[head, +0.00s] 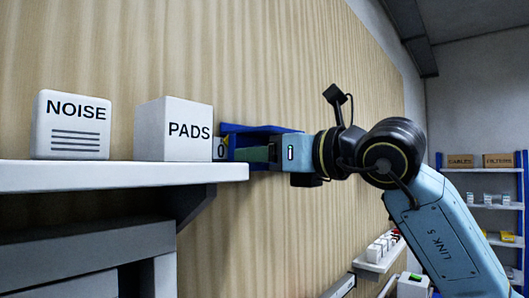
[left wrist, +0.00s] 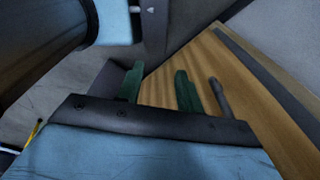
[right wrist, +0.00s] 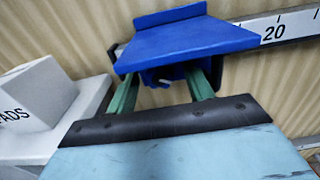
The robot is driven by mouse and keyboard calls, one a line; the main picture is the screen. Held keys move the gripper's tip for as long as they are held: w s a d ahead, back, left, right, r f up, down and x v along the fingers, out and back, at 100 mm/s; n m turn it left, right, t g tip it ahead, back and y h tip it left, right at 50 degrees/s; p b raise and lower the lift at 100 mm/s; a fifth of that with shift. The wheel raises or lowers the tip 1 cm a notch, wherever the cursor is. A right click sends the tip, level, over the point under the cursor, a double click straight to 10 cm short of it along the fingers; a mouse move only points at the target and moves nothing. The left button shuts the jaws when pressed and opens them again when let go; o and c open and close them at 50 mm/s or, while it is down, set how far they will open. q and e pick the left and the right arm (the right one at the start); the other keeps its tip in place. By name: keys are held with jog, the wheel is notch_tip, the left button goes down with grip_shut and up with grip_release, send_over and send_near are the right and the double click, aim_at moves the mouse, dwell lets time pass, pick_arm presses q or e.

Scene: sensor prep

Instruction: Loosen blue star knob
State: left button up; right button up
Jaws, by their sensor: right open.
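A blue carriage (right wrist: 185,45) sits on a grey scale rail (right wrist: 290,24) on the wall. Under its front plate a dark blue knob (right wrist: 163,76) shows in part; its star shape is mostly hidden. My right gripper (right wrist: 162,88) is open, with one green finger on each side of the knob; I cannot tell whether they touch it. In the head view the right gripper (head: 255,154) reaches in from the right below the blue carriage (head: 250,129), and the knob is not clear there. My left gripper (left wrist: 158,82) is open and empty, seen only in the left wrist view.
A white shelf (head: 120,175) at left holds a NOISE box (head: 70,125) and a PADS box (head: 175,130), close to the right gripper. A lower ledge (head: 378,262) with small white items and a blue storage rack (head: 480,205) are at right.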

jog(key=shift+c, duration=0.4)
jog(key=c, duration=0.9)
jog(key=shift+n+b, duration=2)
jog(key=shift+n, duration=1.6)
jog(key=o, duration=1)
